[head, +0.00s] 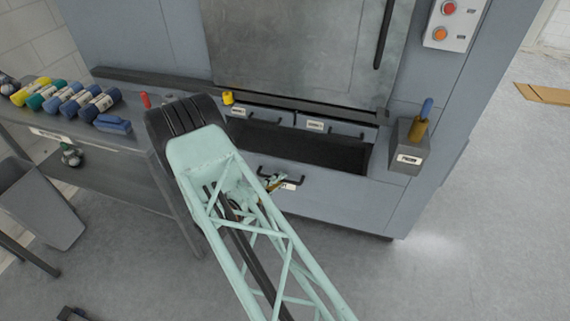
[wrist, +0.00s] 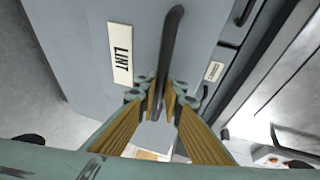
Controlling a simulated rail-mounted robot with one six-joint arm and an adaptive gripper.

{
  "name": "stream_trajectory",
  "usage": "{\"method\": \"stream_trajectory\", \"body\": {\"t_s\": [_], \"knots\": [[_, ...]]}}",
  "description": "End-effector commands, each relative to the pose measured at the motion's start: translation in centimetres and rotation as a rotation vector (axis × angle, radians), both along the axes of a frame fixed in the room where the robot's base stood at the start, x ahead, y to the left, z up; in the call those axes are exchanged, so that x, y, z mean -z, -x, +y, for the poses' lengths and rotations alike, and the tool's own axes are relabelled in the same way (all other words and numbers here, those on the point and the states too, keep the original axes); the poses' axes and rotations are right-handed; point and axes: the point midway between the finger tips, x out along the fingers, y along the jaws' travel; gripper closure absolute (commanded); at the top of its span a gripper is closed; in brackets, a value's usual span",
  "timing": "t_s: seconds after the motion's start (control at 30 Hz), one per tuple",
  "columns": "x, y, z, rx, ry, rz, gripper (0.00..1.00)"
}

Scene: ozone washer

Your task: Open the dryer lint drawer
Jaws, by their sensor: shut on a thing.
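The lint drawer (head: 325,190) is the wide grey front low on the machine. A dark strip (head: 330,155) shows behind its top edge, so it appears to stand out from the machine. Its black bar handle (head: 293,178) also shows in the wrist view (wrist: 172,45), beside a white plate reading LINT (wrist: 121,54). My gripper (wrist: 160,100) is shut on this handle, one ribbed yellow finger on each side. In the head view my arm partly hides the gripper (head: 273,184) and the drawer's left part.
Two small labelled fronts with handles (head: 342,131) sit above the drawer. A grey holder (head: 408,155) with a blue-and-yellow tool is at the machine's right. A bench (head: 110,145) with colored rolls stands at left.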

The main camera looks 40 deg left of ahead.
Motion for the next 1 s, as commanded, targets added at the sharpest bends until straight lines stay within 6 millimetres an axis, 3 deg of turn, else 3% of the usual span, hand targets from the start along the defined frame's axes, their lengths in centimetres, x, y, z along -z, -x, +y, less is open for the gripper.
{"method": "stream_trajectory", "body": {"t_s": [0.2, 0.4, 0.93, 1.0], "knots": [[-0.2, 4.6, -1.9, -0.003, 0.003, -0.001, 1.0], [-0.1, 7.0, -3.0, -0.002, 0.002, 0.0, 1.0], [0.0, 8.0, -3.5, 0.0, 0.0, 0.0, 1.0], [0.0, 8.0, -3.5, 0.0, 0.0, 0.0, 0.88]]}}
